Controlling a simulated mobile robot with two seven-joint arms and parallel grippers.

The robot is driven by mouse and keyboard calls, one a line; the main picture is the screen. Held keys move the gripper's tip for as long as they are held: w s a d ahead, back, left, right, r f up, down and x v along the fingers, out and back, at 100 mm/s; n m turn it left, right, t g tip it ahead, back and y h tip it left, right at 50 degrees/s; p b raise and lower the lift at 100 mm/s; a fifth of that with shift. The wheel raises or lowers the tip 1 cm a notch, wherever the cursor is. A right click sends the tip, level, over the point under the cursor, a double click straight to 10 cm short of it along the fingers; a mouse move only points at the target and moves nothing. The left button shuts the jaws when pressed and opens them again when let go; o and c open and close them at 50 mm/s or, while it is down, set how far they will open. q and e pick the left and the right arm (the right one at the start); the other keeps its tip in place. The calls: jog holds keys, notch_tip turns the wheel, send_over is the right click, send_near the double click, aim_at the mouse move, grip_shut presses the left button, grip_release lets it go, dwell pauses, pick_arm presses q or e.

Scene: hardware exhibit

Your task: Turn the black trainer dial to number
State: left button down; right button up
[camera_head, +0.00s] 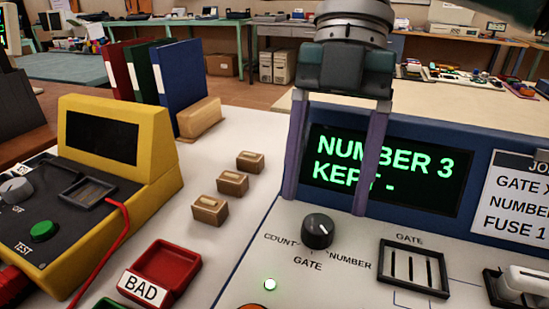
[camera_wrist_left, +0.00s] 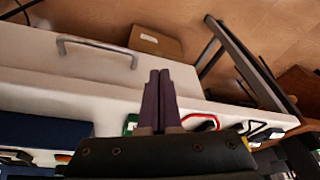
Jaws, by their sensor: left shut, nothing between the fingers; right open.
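The black trainer dial (camera_head: 318,231) sits on the white top of the blue-edged trainer, between the labels COUNT on its left and NUMBER on its right, with GATE below. A small light mark shows near its upper edge; which label it points to is hard to tell. My right gripper (camera_head: 327,204) is open, its two purple fingers pointing down on either side just above the dial in the picture, apart from it as far as I can see. The trainer's screen (camera_head: 440,175) reads "NUMBER 3 KEPT -", partly behind a finger. My left gripper (camera_wrist_left: 158,75) is shut and empty in the left wrist view.
A slotted GATE block (camera_head: 412,268) and a white-handled switch (camera_head: 525,280) lie right of the dial. A lit green lamp (camera_head: 270,284) is below left. Left are small wooden blocks (camera_head: 233,184), a red BAD tray (camera_head: 168,268) and a yellow tester (camera_head: 150,150).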

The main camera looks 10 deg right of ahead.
jog(key=v, duration=0.6)
jog(key=shift+r, duration=0.4)
jog(key=shift+w, duration=0.1)
